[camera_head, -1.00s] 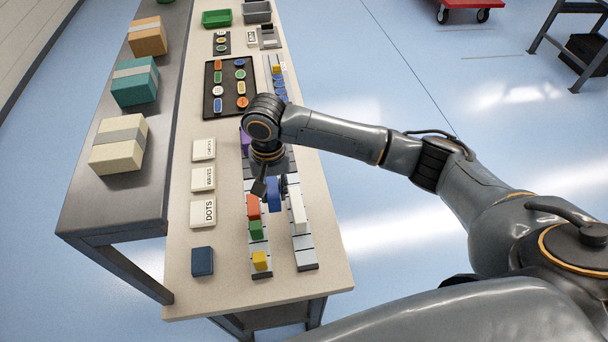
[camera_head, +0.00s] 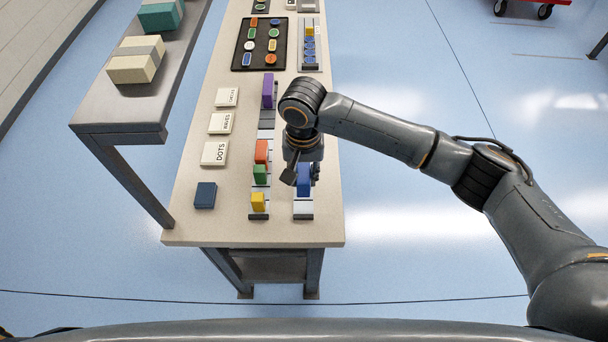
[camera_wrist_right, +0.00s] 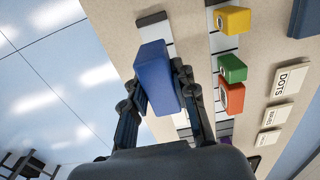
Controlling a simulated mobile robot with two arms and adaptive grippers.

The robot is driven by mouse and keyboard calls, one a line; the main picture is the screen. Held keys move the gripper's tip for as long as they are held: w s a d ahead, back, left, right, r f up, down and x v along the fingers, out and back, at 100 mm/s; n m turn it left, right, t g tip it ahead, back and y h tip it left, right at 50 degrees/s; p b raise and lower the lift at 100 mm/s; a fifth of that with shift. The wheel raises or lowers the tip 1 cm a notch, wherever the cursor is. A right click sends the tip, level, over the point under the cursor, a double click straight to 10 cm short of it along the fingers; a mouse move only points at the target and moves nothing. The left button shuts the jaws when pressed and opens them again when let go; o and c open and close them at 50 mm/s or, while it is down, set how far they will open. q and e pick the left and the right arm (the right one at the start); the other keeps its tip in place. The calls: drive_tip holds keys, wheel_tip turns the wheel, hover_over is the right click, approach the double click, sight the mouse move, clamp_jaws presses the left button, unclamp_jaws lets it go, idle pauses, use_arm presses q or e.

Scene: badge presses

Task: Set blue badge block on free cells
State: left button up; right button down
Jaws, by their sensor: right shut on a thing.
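My right gripper (camera_head: 303,176) is shut on the blue block (camera_head: 304,182). It holds the block over the near part of the right cell strip (camera_head: 303,213); I cannot tell whether the block touches it. In the right wrist view, the blue block (camera_wrist_right: 156,78) is between the fingers, with bare strip cells (camera_wrist_right: 152,30) beyond it. The left strip (camera_head: 258,215) carries a yellow block (camera_head: 258,202), a green block (camera_head: 260,174), a red block (camera_head: 261,152) and a purple block (camera_head: 268,91). My arm hides the right strip's far part. My left gripper is not in view.
White cards, including DOTS (camera_head: 215,153) and WAVES (camera_head: 221,123), and a dark blue box (camera_head: 205,195) lie left of the strips. A dark tray (camera_head: 238,58) with several badges is farther back. The table's near edge is bare.

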drive_tip(key=shift+f+b, duration=0.45)
drive_tip(key=shift+f, duration=0.55)
wheel_tip(320, 180, down, 4)
drive_tip(key=shift+f+b, duration=0.2)
drive_tip(key=shift+b, duration=0.35)
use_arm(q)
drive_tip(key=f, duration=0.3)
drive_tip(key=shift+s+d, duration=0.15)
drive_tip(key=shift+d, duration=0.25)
use_arm(e)
drive_tip(key=shift+f, duration=0.25)
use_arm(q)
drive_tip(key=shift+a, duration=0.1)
use_arm(e)
drive_tip(key=shift+f, duration=0.25)
drive_tip(key=c, duration=1)
unclamp_jaws()
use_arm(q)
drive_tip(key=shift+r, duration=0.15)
use_arm(e)
drive_tip(key=shift+r, duration=0.1)
drive_tip(key=shift+r+p, duration=5.45)
drive_tip(key=shift+p, duration=1.05)
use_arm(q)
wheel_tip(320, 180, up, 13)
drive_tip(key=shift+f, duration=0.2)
